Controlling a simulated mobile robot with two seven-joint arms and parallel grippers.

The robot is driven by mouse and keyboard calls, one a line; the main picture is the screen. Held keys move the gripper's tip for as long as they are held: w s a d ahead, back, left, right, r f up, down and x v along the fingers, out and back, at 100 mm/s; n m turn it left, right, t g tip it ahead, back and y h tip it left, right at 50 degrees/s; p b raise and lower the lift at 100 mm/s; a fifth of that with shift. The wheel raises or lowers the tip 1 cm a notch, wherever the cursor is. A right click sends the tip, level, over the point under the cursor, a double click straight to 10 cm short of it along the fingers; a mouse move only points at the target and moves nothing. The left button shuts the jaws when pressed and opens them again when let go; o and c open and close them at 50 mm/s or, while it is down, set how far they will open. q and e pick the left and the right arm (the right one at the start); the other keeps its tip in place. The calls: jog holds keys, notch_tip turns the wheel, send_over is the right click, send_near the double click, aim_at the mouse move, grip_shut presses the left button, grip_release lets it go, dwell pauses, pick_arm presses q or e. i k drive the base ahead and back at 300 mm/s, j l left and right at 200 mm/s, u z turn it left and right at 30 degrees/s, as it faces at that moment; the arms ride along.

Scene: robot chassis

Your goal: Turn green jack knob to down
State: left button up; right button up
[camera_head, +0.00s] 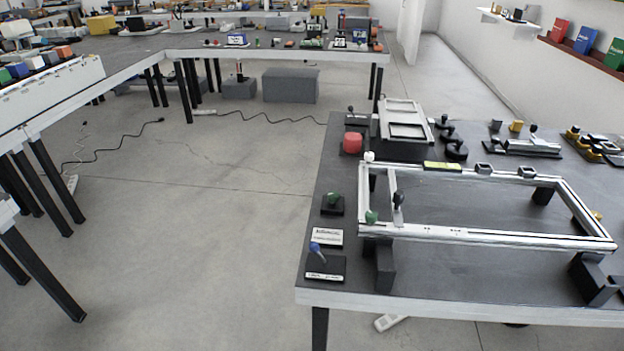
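A green knob (333,198) sits on a small square black base near the left edge of the dark table on the right. A second green knob (371,216) is at the near left corner of a white rectangular frame (490,238) raised on black blocks. I cannot tell which of the two is the jack knob, nor read either knob's setting at this size. Neither of my grippers is in view.
A blue-tipped lever (316,249) on a black base stands at the table's near left corner. A black-handled lever (398,200) rises inside the frame. The floor to the left is mostly clear.

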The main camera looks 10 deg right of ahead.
aim_at(333, 196)
jog(key=i+j, duration=0.75)
jog(key=j, duration=0.25)
jog(key=i+j+z, duration=0.3)
jog(key=j, duration=0.3)
jog(key=i+j+z, duration=0.1)
jog(key=i+j, duration=0.2)
jog(key=j, duration=0.05)
